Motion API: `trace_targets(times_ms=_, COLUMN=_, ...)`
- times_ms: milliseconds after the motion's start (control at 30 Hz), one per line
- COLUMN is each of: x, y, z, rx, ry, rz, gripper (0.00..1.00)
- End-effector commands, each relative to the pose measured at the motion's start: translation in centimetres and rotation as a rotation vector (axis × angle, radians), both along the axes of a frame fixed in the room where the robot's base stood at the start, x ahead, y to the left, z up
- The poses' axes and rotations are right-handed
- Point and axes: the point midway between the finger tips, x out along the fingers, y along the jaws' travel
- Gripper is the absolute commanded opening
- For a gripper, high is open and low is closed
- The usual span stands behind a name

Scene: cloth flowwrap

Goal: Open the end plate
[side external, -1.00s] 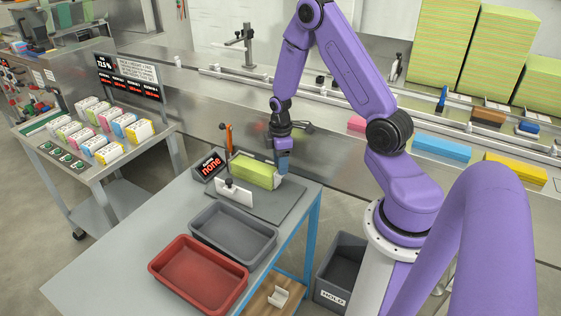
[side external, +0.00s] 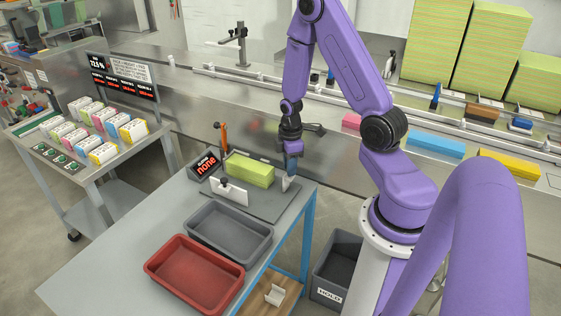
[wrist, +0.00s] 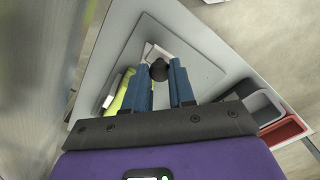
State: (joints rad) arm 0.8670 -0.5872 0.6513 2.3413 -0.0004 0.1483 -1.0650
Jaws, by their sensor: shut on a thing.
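The end plate (side external: 287,184) is a small white plate at the right end of the grey fixture base (side external: 262,208). It stands a little apart from the end of the yellow-green block (side external: 250,170). In the wrist view the white plate (wrist: 150,52) shows just beyond my fingertips. My gripper (side external: 290,170) is over the end plate, pointing down. In the wrist view, its two blue fingers (wrist: 160,75) are closed around a dark round knob (wrist: 158,70) at the plate. The green block (wrist: 125,95) is partly hidden behind the left finger.
Another white plate (side external: 229,192) with a dark knob stands along the block's front. An orange post (side external: 224,137) and a display reading "none" (side external: 207,166) stand behind. A grey tray (side external: 228,235) and a red tray (side external: 194,273) lie in front on the table.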

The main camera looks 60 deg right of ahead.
Motion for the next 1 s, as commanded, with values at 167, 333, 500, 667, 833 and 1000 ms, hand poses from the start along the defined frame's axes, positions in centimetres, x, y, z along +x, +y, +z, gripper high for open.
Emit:
trace_targets(times_ms=167, x=-0.8, y=0.0, z=0.0, rx=0.000, ry=0.001, rz=0.000, gripper=0.00)
trace_targets(times_ms=333, x=-0.8, y=0.0, z=0.0, rx=0.000, ry=0.001, rz=0.000, gripper=0.00)
trace_targets(times_ms=500, x=-0.7, y=0.0, z=0.0, rx=0.001, ry=0.001, rz=0.000, gripper=0.50)
trace_targets(times_ms=667, x=-0.7, y=0.0, z=0.0, rx=0.001, ry=0.001, rz=0.000, gripper=0.50)
trace_targets(times_ms=833, x=-0.7, y=0.0, z=0.2, rx=0.000, ry=0.000, rz=0.000, gripper=0.50)
trace_targets(times_ms=1000, x=-0.6, y=0.0, z=1.4, rx=-0.001, ry=-0.002, rz=-0.001, gripper=0.50)
